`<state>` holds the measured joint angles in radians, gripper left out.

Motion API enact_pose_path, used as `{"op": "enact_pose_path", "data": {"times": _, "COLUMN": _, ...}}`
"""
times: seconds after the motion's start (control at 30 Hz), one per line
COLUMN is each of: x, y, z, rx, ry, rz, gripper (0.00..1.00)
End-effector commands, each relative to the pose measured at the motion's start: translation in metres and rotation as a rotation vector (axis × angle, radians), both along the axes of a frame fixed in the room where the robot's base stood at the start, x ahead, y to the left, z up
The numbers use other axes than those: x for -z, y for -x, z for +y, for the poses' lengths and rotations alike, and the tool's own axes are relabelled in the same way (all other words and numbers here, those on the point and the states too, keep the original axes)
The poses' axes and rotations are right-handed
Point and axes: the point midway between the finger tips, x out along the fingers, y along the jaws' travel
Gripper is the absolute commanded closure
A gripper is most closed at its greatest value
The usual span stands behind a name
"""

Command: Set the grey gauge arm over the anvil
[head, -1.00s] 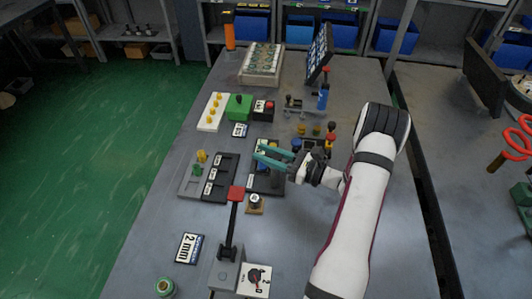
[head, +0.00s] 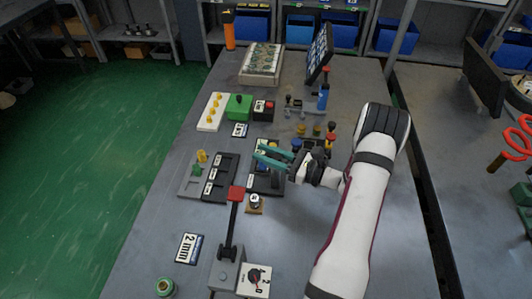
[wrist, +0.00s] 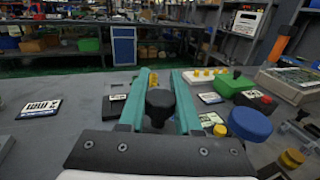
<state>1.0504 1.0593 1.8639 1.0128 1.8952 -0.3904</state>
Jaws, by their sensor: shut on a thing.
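My gripper (head: 272,155) has teal fingers and reaches in from the right over a dark block (head: 276,187) near the middle of the bench. In the wrist view, the fingers (wrist: 160,92) are shut on a black knob (wrist: 160,106), one finger on each side of it. The dark block lies beneath the gripper, and the fingers hide much of its top. I cannot make out the grey gauge arm or the anvil clearly; the gripper covers that spot.
A dark panel with white labels (head: 213,190) lies just left. A red-tipped lever (head: 233,222) stands in front on a grey base (head: 225,275). A green box (head: 239,107) and white strip with yellow knobs (head: 211,112) lie behind. Blue and yellow knobs are close right.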

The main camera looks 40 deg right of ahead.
Motion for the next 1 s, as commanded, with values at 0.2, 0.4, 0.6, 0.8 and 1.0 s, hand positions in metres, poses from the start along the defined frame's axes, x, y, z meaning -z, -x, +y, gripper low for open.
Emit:
{"op": "enact_pose_path", "data": {"times": 0.2, "x": 0.001, "y": 0.001, "z": 0.001, "rx": -0.007, "ry": -0.001, "rz": 0.002, "gripper": 1.0}}
{"op": "enact_pose_path", "data": {"times": 0.4, "x": 0.001, "y": 0.002, "z": 0.002, "rx": -0.062, "ry": -0.001, "rz": 0.003, "gripper": 1.0}}
{"op": "enact_pose_path", "data": {"times": 0.6, "x": 0.001, "y": 0.004, "z": 0.005, "rx": -0.195, "ry": 0.0, "rz": 0.001, "gripper": 1.0}}
{"op": "enact_pose_path", "data": {"times": 0.8, "x": 0.001, "y": 0.007, "z": 0.008, "rx": -0.364, "ry": 0.0, "rz": 0.002, "gripper": 1.0}}
{"op": "enact_pose_path", "data": {"times": 1.0, "x": 0.001, "y": 0.011, "z": 0.011, "rx": -0.522, "ry": 0.0, "rz": 0.001, "gripper": 1.0}}
